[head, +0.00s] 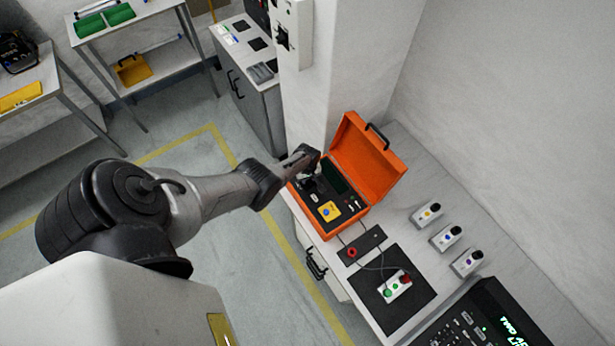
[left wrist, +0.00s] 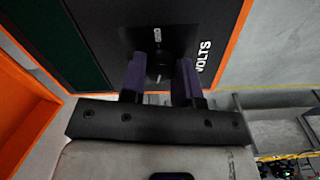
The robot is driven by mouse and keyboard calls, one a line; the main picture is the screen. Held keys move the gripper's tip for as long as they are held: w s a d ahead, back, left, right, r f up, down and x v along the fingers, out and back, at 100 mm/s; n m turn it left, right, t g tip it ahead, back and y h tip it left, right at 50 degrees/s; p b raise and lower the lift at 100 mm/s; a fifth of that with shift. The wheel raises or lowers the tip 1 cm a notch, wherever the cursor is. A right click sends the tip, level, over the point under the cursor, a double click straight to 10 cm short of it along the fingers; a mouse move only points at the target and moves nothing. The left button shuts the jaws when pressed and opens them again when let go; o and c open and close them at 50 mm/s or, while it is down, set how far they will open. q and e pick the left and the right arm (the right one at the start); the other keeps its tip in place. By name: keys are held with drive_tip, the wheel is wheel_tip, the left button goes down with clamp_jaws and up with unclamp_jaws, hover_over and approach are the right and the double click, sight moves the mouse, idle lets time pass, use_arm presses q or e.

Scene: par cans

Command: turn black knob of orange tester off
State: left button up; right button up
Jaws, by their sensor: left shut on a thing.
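The orange tester (head: 371,158) is an open orange case on the bench, with its lid up and a dark panel inside. In the head view the knob is mostly hidden by the gripper. My right gripper is in neither view.
A black mat (head: 383,318) with a small button box (head: 396,288) lies in front of the tester. Several small switch boxes stand along the wall side. A dark console (head: 488,318) is at the bottom right. A white pillar (head: 318,100) stands close behind the tester.

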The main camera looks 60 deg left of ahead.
use_arm(q)
drive_tip(key=shift+n, duration=1.5)
drive_tip(key=o, duration=0.9)
drive_tip(key=shift+o, duration=0.2)
